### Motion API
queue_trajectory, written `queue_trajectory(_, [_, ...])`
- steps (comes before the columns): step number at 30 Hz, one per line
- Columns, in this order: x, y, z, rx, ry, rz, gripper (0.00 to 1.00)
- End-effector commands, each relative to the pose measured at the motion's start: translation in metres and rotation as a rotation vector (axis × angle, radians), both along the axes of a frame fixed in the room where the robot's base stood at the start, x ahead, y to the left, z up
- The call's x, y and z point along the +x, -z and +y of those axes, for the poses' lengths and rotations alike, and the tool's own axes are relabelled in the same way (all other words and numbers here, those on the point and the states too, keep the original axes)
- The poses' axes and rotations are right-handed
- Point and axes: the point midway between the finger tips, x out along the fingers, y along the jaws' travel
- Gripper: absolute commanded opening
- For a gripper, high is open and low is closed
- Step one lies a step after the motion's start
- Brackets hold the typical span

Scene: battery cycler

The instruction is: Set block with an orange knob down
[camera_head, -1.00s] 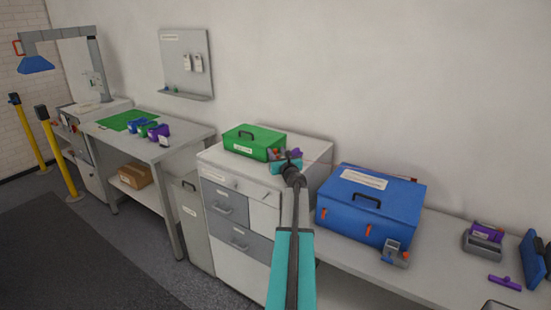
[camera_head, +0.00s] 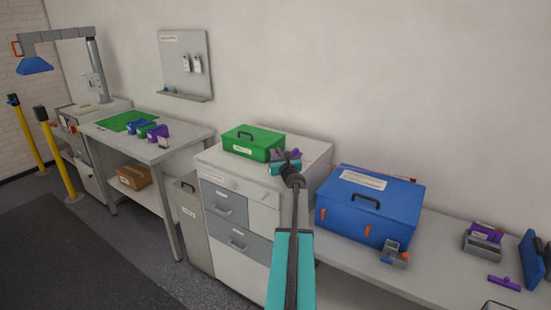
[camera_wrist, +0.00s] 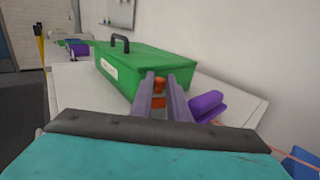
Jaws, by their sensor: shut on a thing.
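My gripper (camera_head: 288,157) is over the top of the white and grey drawer cabinet, beside the green case. In the wrist view, the two fingers of my gripper (camera_wrist: 158,88) are shut on an orange knob (camera_wrist: 158,86). More orange shows lower between the fingers. The rest of the block with an orange knob is mostly hidden by the fingers and wrist, and I cannot tell whether it touches the cabinet top. A purple piece (camera_wrist: 206,104) shows just right of the fingers; I cannot tell whether it is apart from the block.
The green case (camera_head: 253,143) stands on the drawer cabinet (camera_head: 215,157), just left of my gripper. A blue case (camera_head: 370,208) stands to the right on a grey bench. A grey block with orange (camera_head: 394,253) is in front of it. Bare cabinet top shows in front of the green case.

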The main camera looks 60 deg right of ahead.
Motion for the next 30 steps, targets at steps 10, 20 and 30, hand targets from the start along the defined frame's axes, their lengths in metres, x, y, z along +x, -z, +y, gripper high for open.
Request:
queue_trajectory(10, [0.000, -0.010, 0.000, -0.001, -0.001, -0.001, 0.00])
queue_trajectory(20, [-0.005, -0.035, 0.007, -0.001, 0.000, -0.001, 0.00])
queue_trajectory(30, [-0.032, -0.038, 0.039, -0.001, 0.001, -0.001, 0.00])
